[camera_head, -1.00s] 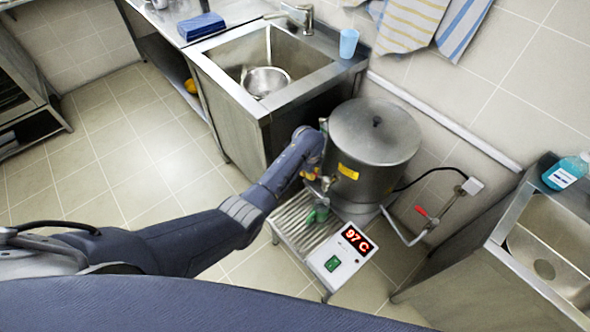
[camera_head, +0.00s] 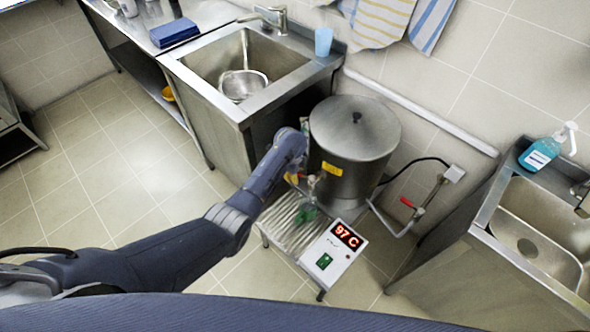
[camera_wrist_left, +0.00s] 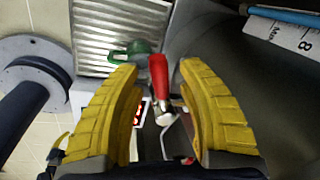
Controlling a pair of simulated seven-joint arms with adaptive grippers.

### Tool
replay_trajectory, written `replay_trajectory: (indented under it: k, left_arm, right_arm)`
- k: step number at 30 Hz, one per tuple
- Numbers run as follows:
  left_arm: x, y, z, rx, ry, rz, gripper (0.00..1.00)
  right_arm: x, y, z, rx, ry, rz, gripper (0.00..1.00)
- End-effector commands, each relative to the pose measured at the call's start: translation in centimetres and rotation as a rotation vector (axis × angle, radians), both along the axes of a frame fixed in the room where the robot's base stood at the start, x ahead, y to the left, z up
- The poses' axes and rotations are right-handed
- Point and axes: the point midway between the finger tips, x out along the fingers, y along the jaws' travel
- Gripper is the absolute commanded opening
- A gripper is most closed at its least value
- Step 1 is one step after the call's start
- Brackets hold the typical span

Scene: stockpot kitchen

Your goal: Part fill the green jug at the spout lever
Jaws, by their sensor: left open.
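The green jug (camera_head: 306,212) stands on the ribbed drain stand under the pot's spout; a pale haze blurs it in the head view. It also shows in the left wrist view (camera_wrist_left: 132,52), just left of the spout lever. The spout lever (camera_wrist_left: 158,78) has a red handle and lies between my left fingers. My left gripper (camera_wrist_left: 163,88) is open, its yellow fingers on either side of the handle with gaps visible. In the head view, my left gripper (camera_head: 294,179) is beside the spout and partly hides it. My right gripper is out of view.
The lidded steel stockpot (camera_head: 354,140) stands behind the spout. A display box (camera_head: 333,253) reading 97 C sits at the front of the ribbed stand (camera_head: 285,222). A red-handled pipe valve (camera_head: 408,205) is to the right. Sinks stand on both sides.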

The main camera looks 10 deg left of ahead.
Motion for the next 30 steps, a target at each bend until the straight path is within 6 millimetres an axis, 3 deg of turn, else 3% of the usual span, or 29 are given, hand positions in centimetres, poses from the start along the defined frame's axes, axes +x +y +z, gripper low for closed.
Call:
replay_trajectory:
  k: [8, 22, 30]
  left_arm:
    - [-0.4, 0.0, 2.4, -0.003, -0.002, -0.001, 0.38]
    - [-1.8, 0.4, 9.4, -0.002, 0.0, 0.0, 0.38]
    - [-2.2, 0.5, 11.3, -0.001, 0.001, 0.0, 0.38]
  right_arm:
    - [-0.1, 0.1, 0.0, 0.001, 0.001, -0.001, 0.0]
    - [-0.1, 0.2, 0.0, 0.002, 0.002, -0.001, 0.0]
    - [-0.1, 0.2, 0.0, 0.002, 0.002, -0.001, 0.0]
